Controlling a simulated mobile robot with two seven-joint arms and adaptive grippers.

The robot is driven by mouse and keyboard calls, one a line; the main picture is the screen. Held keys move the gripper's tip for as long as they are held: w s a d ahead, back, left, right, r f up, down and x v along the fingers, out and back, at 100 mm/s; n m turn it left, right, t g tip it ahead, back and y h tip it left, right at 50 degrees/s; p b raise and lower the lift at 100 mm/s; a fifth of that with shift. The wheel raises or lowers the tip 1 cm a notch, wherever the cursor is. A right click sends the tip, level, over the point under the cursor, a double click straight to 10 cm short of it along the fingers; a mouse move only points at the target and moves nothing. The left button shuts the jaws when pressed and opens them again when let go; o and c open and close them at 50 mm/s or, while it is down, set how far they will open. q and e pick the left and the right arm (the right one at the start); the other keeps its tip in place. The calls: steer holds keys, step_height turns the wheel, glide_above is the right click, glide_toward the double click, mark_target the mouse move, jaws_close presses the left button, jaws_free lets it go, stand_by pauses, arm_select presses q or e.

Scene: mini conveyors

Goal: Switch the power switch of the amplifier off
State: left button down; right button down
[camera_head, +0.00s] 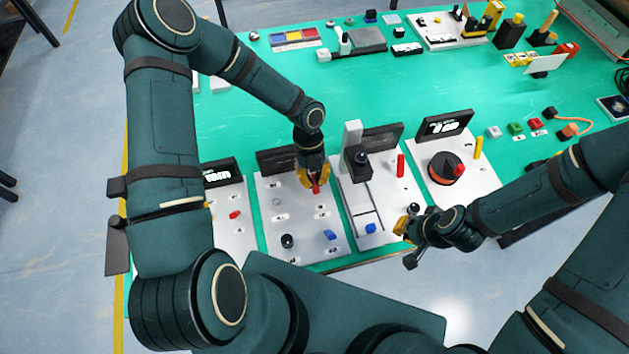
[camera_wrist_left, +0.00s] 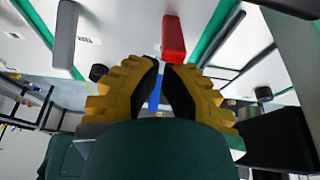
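My left gripper (camera_head: 314,187) is low over a light grey panel (camera_head: 268,212) with a black sign at its back. It is beside a red switch lever (camera_head: 316,189), which also shows in the left wrist view (camera_wrist_left: 173,38). There the yellow fingers (camera_wrist_left: 161,68) nearly meet at the tips, and the lever stands just beyond them, not visibly between them. Contact is unclear. The panel also bears a blue lever (camera_head: 330,235) and a black knob (camera_head: 287,241). The sign's text is unreadable, so I cannot confirm it is the amplifier. My right gripper (camera_head: 404,228) hangs near the front edge; its opening is unclear.
A panel with a red switch (camera_head: 235,215) is on the left. A panel with a grey and black upright device (camera_head: 357,165) is on the right, then one with a large black knob (camera_head: 445,169). The green table (camera_head: 230,110) behind is mostly clear; small objects line its far side.

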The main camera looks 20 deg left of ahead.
arm_select(q)
steer(key=shift+w+a+g, duration=0.15)
steer(key=shift+w+g, duration=0.05)
steer(key=shift+g, duration=0.1)
steer(key=shift+r, duration=0.1)
steer(key=shift+r+p, duration=0.6)
steer(key=shift+r, duration=0.15)
